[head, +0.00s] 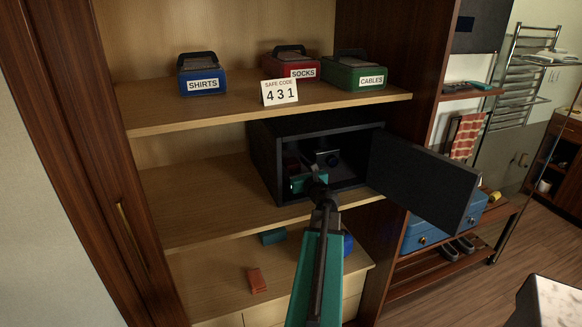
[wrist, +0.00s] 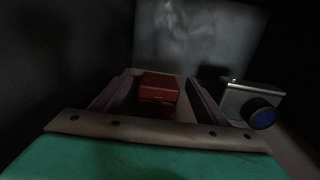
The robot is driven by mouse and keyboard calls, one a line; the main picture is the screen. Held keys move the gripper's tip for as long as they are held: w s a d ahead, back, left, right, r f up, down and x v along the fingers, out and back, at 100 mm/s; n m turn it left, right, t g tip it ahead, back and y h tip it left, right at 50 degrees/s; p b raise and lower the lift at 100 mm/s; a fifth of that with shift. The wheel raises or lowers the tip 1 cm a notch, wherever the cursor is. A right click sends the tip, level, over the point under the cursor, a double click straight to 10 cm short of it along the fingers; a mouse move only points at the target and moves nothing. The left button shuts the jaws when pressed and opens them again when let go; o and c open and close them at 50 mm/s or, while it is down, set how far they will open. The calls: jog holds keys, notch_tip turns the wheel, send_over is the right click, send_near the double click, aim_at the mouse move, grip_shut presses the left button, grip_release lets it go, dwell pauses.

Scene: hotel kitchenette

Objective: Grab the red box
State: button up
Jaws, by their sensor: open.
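A small red box (wrist: 158,88) sits inside the dark open safe (head: 262,165), seen in the wrist view. My gripper (wrist: 160,80) is open, with one finger on each side of the red box. I cannot tell whether either finger touches it.
A metal object with a blue round face (wrist: 262,112) stands right of my fingers. The safe door (head: 425,180) hangs open to the right. A red SOCKS box (head: 290,67) is on the shelf above; a small red block (head: 256,280) lies below.

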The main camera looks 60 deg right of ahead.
dwell(0.4)
jog(key=shift+p+x, duration=0.7)
jog(key=shift+x, duration=2.15)
jog(key=c, duration=1.2)
jog(key=shift+r, duration=0.1)
